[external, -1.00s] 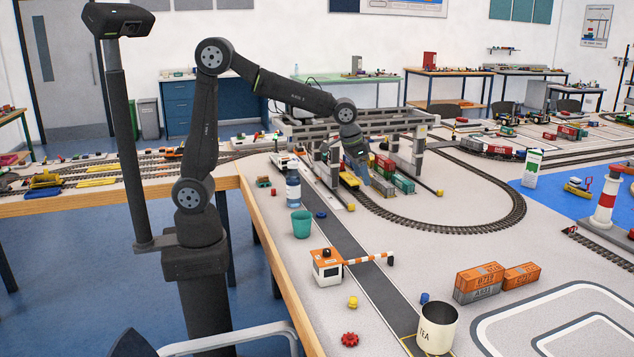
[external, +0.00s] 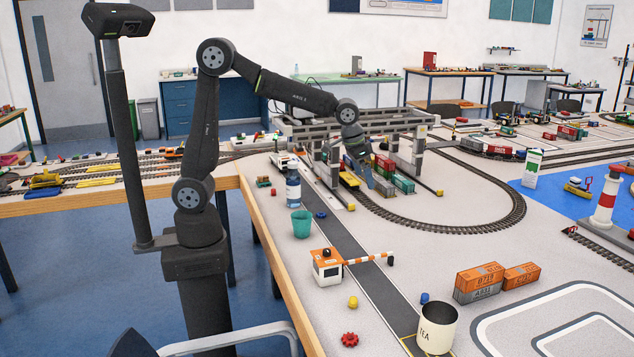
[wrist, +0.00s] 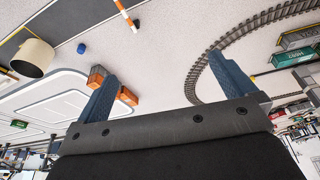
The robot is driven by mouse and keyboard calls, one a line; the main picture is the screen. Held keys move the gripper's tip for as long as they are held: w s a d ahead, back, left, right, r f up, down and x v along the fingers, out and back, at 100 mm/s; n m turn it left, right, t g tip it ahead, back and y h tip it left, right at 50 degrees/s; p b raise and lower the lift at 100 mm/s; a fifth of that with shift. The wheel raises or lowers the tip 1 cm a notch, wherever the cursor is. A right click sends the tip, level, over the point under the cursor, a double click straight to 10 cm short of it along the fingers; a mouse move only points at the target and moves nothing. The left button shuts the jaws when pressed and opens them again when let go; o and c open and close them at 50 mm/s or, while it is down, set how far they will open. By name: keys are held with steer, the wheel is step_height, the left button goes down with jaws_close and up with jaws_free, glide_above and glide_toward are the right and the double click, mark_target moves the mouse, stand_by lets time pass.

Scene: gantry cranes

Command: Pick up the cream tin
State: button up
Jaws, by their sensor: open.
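The cream tin (external: 438,330) is an open, empty-looking cup marked TEA. It stands upright on the table near the front edge, at the lower right of the external view. It also shows at the upper left of the wrist view (wrist: 32,58). My gripper (external: 362,172) is far from it, by the gantry crane at the back of the layout. In the wrist view its two blue fingers (wrist: 168,82) are spread apart with nothing between them.
The gantry crane (external: 350,122) and several containers (external: 394,174) stand close around my gripper. A gatehouse with a striped barrier (external: 327,268), a blue knob (external: 424,298) and orange containers (external: 492,282) lie nearer the tin. Open table lies between the track and the tin.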

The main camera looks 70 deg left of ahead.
steer(key=w+d+f+m+g+h, duration=0.15)
steer(key=d+m, duration=0.25)
steer(key=d, duration=0.6)
steer(key=w+d+f+m+t+h, duration=0.1)
steer(key=w+d+m, duration=0.15)
steer(key=d, duration=0.65)
steer(key=m+g+h, duration=0.2)
steer(key=m, duration=0.6)
glide_above(441, 319)
steer(key=s, duration=0.3)
step_height(441, 319, down, 14)
steer(key=f, duration=0.1)
steer(key=shift+s+d+x, duration=0.1)
steer(key=shift+d+x, duration=0.1)
steer(key=shift+x, duration=1.3)
steer(key=shift+s+d+x, duration=0.1)
steer(key=shift+d+x, duration=0.15)
steer(key=shift+x, duration=1.2)
steer(key=shift+r, duration=0.2)
steer(key=c, duration=1)
